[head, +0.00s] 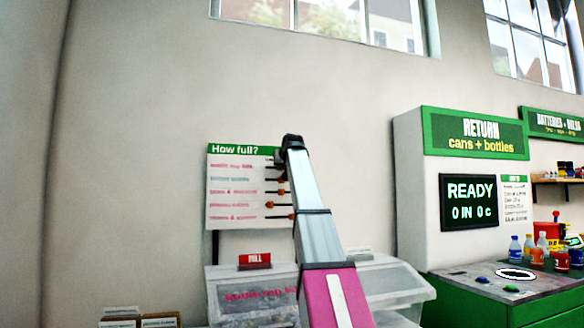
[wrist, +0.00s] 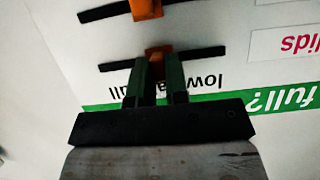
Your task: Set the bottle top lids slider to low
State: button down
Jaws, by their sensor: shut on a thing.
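The top row's label (head: 232,166) appears to be the bottle top lids one. In the upside-down wrist view, a pink label ending in "lids" (wrist: 296,43) lies beside the track nearest the header. That track's orange knob (wrist: 158,52) sits around the middle, between the "low" and "full" headings. My gripper (wrist: 156,65) is shut on this knob. In the head view my gripper (head: 282,158) covers the top row's right part.
Another orange knob (wrist: 146,9) is on the neighbouring track, close past the fingertips. Clear bins stand below the board, one with a red "FULL" sign (head: 254,260). A return machine (head: 476,135) and a green counter with bottles are on the right.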

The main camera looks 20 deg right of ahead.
aim_at(269, 169)
jog(key=a, duration=0.5)
jog(key=c, duration=1.1)
grip_release()
jog(key=shift+a, duration=0.1)
jog(key=shift+s, duration=0.1)
jog(key=v, duration=1)
jog(key=shift+s+r, duration=0.2)
jog(key=shift+s, duration=0.05)
jog(key=shift+s, duration=0.1)
